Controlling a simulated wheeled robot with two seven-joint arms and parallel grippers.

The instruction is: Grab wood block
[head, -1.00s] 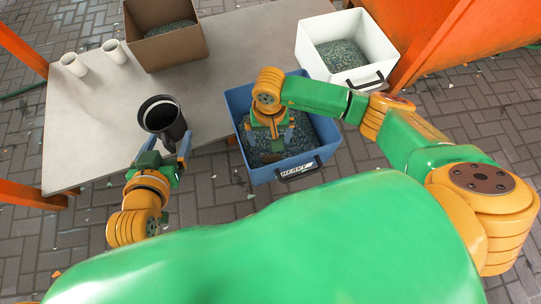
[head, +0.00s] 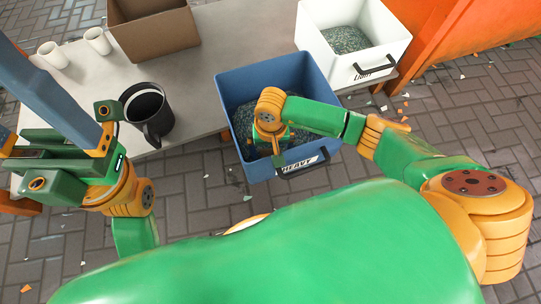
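I cannot make out a wood block in the head view. The blue bin (head: 232,88), labelled HEAVY, stands at the table's front edge with grey-green granules inside. My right gripper (head: 277,150) points down inside this bin near its front wall. My own wrist hides most of its fingers and anything between them. My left gripper (head: 42,100) is raised close to the camera at the left. Its blue-grey fingers are spread apart, with their tips beyond the picture edge, and I see nothing between them.
A black mug (head: 148,108) stands upright near the table's front edge. Two white cups (head: 97,41) (head: 52,55) and a cardboard box (head: 155,38) stand further back. A white bin (head: 385,50) labelled LIGHT is at the back right, before an orange panel (head: 465,35). The middle tabletop is clear.

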